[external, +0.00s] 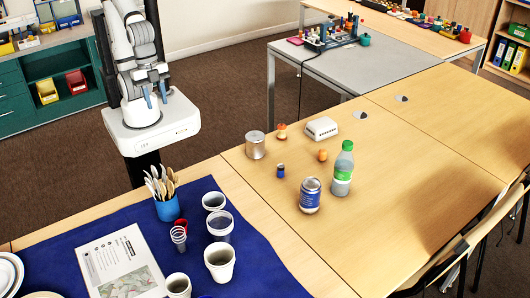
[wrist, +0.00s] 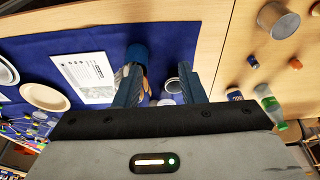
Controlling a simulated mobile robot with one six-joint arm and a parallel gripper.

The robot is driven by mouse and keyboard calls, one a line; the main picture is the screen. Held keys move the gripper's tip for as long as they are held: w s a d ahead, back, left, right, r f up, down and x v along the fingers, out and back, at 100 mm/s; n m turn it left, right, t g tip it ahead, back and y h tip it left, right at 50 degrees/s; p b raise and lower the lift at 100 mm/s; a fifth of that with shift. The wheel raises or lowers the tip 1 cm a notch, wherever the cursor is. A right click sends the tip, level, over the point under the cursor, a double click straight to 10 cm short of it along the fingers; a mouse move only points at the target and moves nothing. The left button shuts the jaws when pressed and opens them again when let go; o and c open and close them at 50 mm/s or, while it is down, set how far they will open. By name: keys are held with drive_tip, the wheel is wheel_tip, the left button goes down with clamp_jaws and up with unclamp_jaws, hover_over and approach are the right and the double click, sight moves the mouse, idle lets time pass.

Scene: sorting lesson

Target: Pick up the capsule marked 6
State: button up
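I cannot make out a capsule marked 6 in either view; no such number is readable. My gripper (external: 156,101) is raised above my base in the external view, at the back left, away from the tabletop objects. In the wrist view its two blue fingers (wrist: 161,92) are spread apart with nothing held between them.
The blue cloth (external: 75,240) holds a cutlery cup (external: 168,208), several cups and a paper (external: 120,265).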

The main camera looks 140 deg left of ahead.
drive_tip(key=o, duration=0.4)
drive_tip(key=w+a+f+n+b, duration=0.2)
drive_tip(key=w+a+n+b, duration=0.15)
drive_tip(key=w+a, duration=0.65)
drive_tip(key=n+y+b, duration=0.4)
drive_tip(key=n+b, duration=0.3)
drive_tip(key=b, duration=0.2)
hover_over(323, 150)
drive_tip(key=s+d, duration=0.2)
drive_tip(key=d, duration=0.1)
wheel_tip(323, 150, down, 19)
drive_tip(key=shift+w+a+x, duration=0.1)
drive_tip(key=shift+a+x, duration=0.05)
drive_tip(key=shift+x, duration=1.65)
drive_tip(key=shift+w+a+x, duration=0.1)
drive_tip(key=shift+a+x, duration=0.05)
drive_tip(key=shift+x, duration=1.7)
